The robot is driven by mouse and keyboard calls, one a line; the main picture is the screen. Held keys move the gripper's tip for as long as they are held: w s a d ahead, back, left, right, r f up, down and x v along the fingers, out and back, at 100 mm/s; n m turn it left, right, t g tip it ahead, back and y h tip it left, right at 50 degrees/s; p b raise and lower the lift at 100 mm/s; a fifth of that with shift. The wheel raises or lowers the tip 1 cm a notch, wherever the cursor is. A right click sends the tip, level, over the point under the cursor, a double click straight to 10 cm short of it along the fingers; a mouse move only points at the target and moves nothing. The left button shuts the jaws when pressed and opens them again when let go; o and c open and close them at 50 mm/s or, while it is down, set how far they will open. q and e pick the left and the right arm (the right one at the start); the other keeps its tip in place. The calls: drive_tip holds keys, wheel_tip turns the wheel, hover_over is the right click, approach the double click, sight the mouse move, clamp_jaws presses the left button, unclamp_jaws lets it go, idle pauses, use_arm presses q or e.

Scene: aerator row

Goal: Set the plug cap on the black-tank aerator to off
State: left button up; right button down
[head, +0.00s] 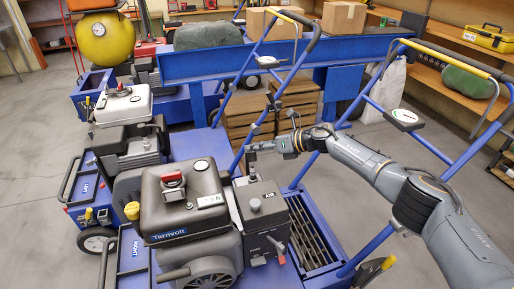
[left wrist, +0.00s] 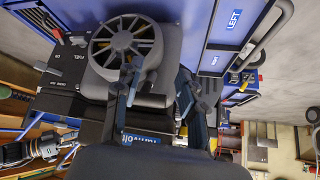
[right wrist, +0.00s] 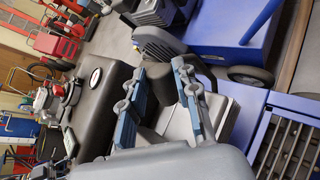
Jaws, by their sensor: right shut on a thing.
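The black-tank aerator (head: 185,205) stands in front in the head view, with a dark Tarnvolt tank, a recoil fan housing and a black box marked AIR (head: 270,200). My left gripper (left wrist: 158,80) shows only in the left wrist view, open and empty near the fan housing (left wrist: 125,45).
A white-tank aerator (head: 125,105) stands beyond at the left. Grey floor is clear at the left.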

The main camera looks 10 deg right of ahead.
idle(0.4)
